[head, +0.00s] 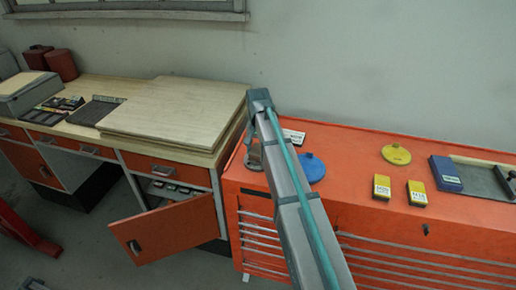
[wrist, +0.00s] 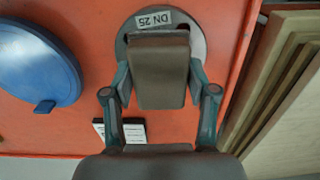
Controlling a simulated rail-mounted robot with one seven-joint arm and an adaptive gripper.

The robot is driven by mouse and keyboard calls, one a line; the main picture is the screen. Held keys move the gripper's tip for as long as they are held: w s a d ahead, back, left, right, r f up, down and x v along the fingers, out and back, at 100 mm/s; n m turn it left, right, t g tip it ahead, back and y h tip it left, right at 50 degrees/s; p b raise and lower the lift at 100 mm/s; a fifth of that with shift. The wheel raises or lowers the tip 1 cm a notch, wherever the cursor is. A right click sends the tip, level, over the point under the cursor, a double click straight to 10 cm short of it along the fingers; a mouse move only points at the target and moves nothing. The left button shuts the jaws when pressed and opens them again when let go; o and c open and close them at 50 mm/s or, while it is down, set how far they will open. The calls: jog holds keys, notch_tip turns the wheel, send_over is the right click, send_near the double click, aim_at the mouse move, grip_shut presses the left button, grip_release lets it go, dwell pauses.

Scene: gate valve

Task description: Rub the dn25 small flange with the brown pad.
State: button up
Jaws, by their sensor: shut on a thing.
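The dn25 small flange (wrist: 201,42) is a grey disc with a white "DN 25" label, lying on the orange cabinet top in the wrist view. My gripper (wrist: 160,78) is shut on the brown pad (wrist: 160,88), a brown-grey block between its two fingers. The pad is over the flange and hides its middle and near part. I cannot tell whether the pad touches the flange. In the head view my arm reaches to the left end of the cabinet and hides much of the gripper, pad and flange.
A blue disc (wrist: 38,68) lies left of the flange in the wrist view, with a small black-and-white box (wrist: 130,131) nearby. The wooden bench (head: 165,110) adjoins the orange cabinet (head: 360,215). A yellow disc (head: 396,154) and two yellow boxes lie farther right.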

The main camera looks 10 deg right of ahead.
jog(key=shift+f, duration=0.65)
jog(key=shift+w+d+f+b, duration=0.15)
jog(key=shift+w+f+b, duration=0.2)
jog(key=shift+w+f, duration=0.15)
jog(key=shift+c, duration=0.5)
jog(key=shift+w+d+b, duration=0.1)
jog(key=shift+w+d, duration=0.2)
jog(key=shift+w, duration=0.4)
jog(key=shift+w+d+b, duration=0.15)
jog(key=shift+w+d, duration=0.1)
jog(key=shift+w, duration=0.5)
jog(key=shift+w+d+b, duration=0.1)
jog(key=shift+w+d, duration=0.2)
jog(key=shift+w, duration=0.4)
jog(key=shift+w+d+f+b, duration=0.1)
jog(key=shift+f+b, duration=0.1)
jog(key=shift+b, duration=0.1)
jog(key=s, duration=0.1)
jog(key=s+a+p, duration=0.1)
jog(key=s, duration=0.1)
jog(key=s+a, duration=0.1)
jog(key=s, duration=0.1)
jog(key=shift+s+r, duration=0.15)
jog(key=shift+s, duration=0.05)
jog(key=shift+s+a+r+p, duration=0.15)
jog(key=shift+s+r+p, duration=0.05)
jog(key=shift+p, duration=0.1)
jog(key=shift+w+r+p, duration=0.15)
jog(key=shift+r+p, duration=1.95)
jog(key=shift+r, duration=1.85)
